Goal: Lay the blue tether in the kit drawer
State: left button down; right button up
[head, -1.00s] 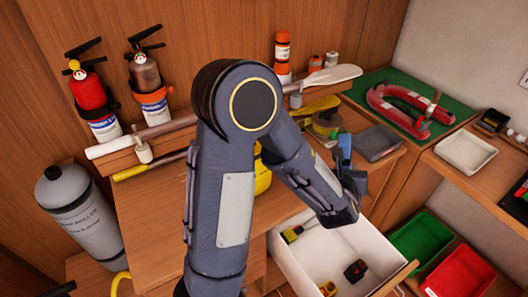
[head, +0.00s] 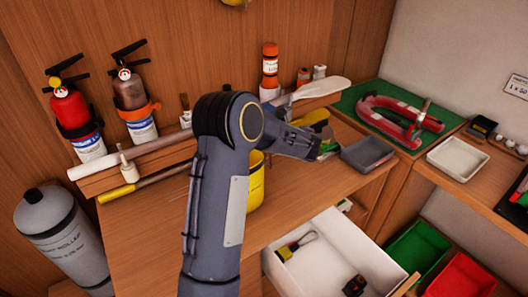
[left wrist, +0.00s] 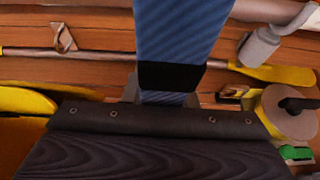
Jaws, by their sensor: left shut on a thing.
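My left gripper (left wrist: 164,94) is shut on the blue tether (left wrist: 182,38), a wide woven strap with a black band, which runs up out of the left wrist view. In the head view my left arm reaches over the wooden bench, and its wrist hides most of the gripper and tether. The kit drawer (head: 325,264), white inside, stands open in front of the bench, to the right of my arm. A yellow and black tape measure (head: 296,246) and another small tool (head: 355,286) lie in it. My right gripper is not in view.
A grey tray (head: 367,154) lies on the bench right of my wrist. A paddle (head: 322,91) and a yellow-bladed pole rest along the back. A yellow bucket (head: 256,180) is partly behind my arm. Green (head: 418,250) and red (head: 462,278) bins sit right of the drawer.

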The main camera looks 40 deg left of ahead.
pick_arm(q)
jog(key=shift+f+p, duration=0.35)
jog(key=shift+f, duration=2)
jog(key=shift+f, duration=0.15)
jog(key=c, duration=1.2)
grip_release()
jog(key=shift+o, duration=0.2)
